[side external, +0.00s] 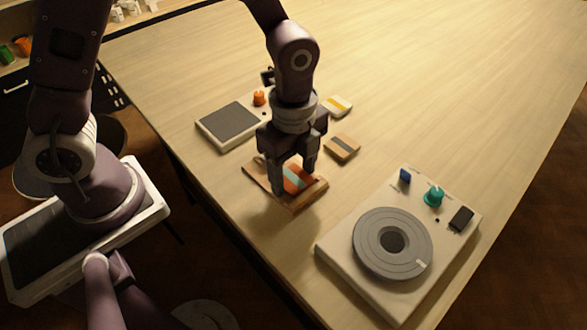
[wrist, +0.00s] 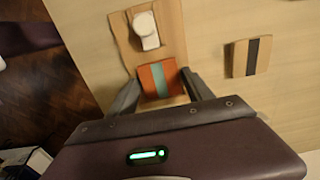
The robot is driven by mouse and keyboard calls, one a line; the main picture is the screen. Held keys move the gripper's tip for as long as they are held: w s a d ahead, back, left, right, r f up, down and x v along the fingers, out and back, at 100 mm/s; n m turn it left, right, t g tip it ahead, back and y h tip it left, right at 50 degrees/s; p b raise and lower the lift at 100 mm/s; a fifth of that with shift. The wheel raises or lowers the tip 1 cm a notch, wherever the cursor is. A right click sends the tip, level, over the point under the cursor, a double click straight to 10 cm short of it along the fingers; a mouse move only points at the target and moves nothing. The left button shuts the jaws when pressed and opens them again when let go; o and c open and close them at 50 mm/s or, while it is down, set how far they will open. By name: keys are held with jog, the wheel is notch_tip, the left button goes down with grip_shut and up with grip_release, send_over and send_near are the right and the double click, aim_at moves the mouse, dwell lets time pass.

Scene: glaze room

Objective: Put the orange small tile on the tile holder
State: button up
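The orange tile (side external: 298,179) has a teal stripe across its middle. It lies on, or just above, the near part of a brown wooden board that looks like the tile holder (side external: 318,192). The wrist view shows the orange tile (wrist: 152,80) at the lower part of the holder (wrist: 172,28). My gripper (side external: 294,178) points down, with one finger on each side of the tile. The fingertips (wrist: 161,77) look close to the tile's side edges. Whether they press on it is not clear. The left finger hides part of the holder in the side view.
A white rounded object (wrist: 146,30) shows on the holder's far part. A tile with a dark stripe (side external: 342,147) and a yellow-striped tile (side external: 338,104) lie behind. A scale-like device (side external: 228,126) stands back left, a turntable unit (side external: 392,243) right. The table's right rear is clear.

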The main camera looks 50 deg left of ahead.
aim_at(294, 178)
jog(key=shift+o, duration=0.8)
notch_tip(294, 178, up, 12)
jog(key=s+a+r+n+t, duration=0.5)
jog(key=s+a+n, duration=0.5)
jog(key=n, duration=0.8)
jog(key=s+r, duration=0.2)
jog(key=s, duration=0.1)
jog(key=shift+s+a+r+t, duration=0.2)
jog(key=shift+a+r+t, duration=0.05)
jog(key=shift+r+t, duration=0.1)
